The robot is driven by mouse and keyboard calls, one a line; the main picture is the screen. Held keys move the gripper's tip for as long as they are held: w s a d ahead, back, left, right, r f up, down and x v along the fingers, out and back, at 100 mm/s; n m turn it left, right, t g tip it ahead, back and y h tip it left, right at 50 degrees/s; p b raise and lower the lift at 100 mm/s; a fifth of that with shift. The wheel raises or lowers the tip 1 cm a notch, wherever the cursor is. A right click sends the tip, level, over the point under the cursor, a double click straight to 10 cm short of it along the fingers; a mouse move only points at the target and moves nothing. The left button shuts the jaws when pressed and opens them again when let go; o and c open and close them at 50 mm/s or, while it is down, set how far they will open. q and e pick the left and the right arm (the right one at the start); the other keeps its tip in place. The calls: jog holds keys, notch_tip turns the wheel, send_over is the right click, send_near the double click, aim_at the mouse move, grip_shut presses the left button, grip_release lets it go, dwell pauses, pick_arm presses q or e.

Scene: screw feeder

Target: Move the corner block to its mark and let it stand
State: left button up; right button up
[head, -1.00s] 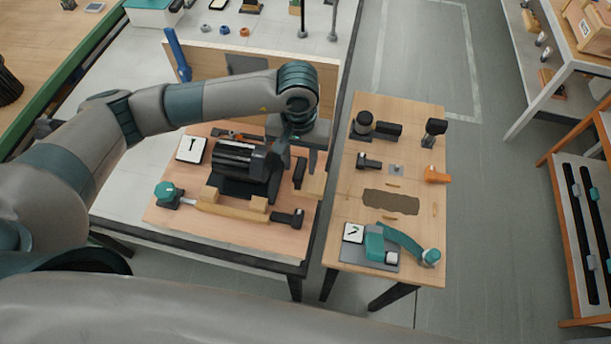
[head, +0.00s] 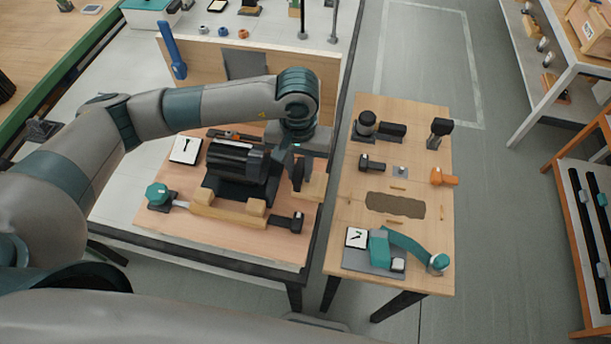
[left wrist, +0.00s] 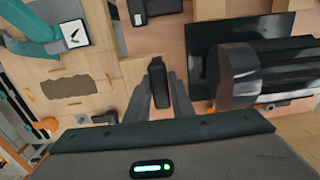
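A dark, narrow upright piece (left wrist: 158,88) is between my left gripper's two grey fingers in the left wrist view; I cannot tell surely that it is the corner block. My left gripper (head: 297,170) is low at the right end of the wooden board, beside the black cylindrical machine (head: 233,160). Its fingers lie close along both sides of the piece; whether they press on it is not clear. A pale wood block (head: 315,182) is just right of the gripper. No mark is clearly identifiable; a small grey square (head: 401,171) lies on the right table. My right gripper is not in view.
A wooden bar with two pale blocks (head: 228,208) and a black clamp (head: 288,221) lie in front of the machine. The right table (head: 345,230) holds black fittings, an orange piece (head: 443,177), a brown patch (head: 395,205) and a teal-armed device (head: 380,248). A gap separates the tables.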

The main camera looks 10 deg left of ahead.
pick_arm(q)
grip_shut()
jog(key=shift+a, duration=0.15)
jog(key=shift+a+f+b, duration=0.1)
jog(key=shift+a+b, duration=0.25)
jog(key=shift+b, duration=0.05)
jog(key=shift+a+b, duration=0.85)
jog(key=shift+a, duration=0.35)
jog(key=o, duration=0.7)
grip_release()
jog(key=shift+c, duration=0.2)
jog(key=shift+c, duration=0.3)
